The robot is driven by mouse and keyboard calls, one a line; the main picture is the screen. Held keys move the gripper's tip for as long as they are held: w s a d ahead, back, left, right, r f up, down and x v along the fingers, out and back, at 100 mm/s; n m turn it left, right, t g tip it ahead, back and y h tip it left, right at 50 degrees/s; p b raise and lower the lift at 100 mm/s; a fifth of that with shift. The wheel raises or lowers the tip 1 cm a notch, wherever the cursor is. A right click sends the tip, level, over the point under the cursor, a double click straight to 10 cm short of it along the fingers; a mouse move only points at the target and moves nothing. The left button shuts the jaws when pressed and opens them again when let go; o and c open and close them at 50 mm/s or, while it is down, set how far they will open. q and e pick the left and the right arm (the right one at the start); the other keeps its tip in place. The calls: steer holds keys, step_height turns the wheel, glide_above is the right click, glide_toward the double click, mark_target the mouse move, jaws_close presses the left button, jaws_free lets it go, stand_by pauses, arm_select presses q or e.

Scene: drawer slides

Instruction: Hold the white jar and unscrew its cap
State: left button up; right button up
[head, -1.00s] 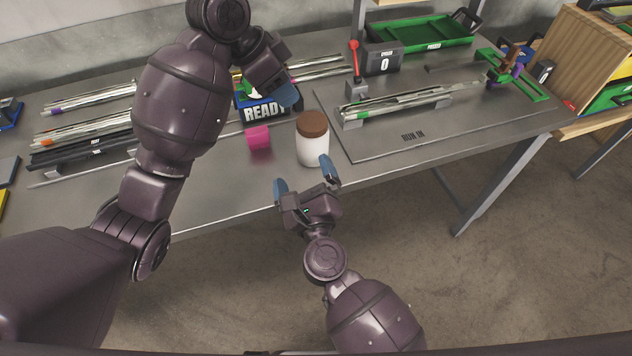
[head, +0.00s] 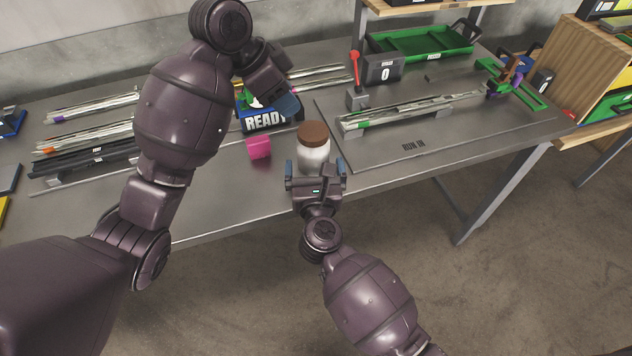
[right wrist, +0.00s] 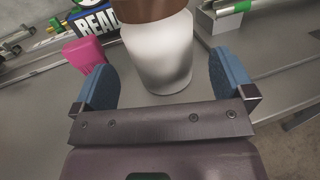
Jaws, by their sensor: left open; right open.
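The white jar (head: 313,156) with a brown cap (head: 313,133) stands upright near the front edge of the table. My right gripper (head: 316,168) is open at the jar's near side, its blue fingers pointing along either side of it. In the right wrist view the jar body (right wrist: 158,55) shows between and just beyond the open fingers (right wrist: 162,82), with gaps on both sides; the brown cap (right wrist: 150,8) is cut off by the top edge. My left gripper (head: 285,105) is higher, left of and behind the jar, open and apart from it; its fingers are partly hidden.
A pink block (head: 258,148) stands close left of the jar. Drawer slides (head: 410,108) lie on a grey mat (head: 440,138) to the right; more slides (head: 90,130) lie at the left. The table's front edge is near the right gripper.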

mark_target(314, 163)
steer(key=shift+w, duration=2.25)
steer(key=shift+a, duration=0.1)
steer(key=c, duration=1)
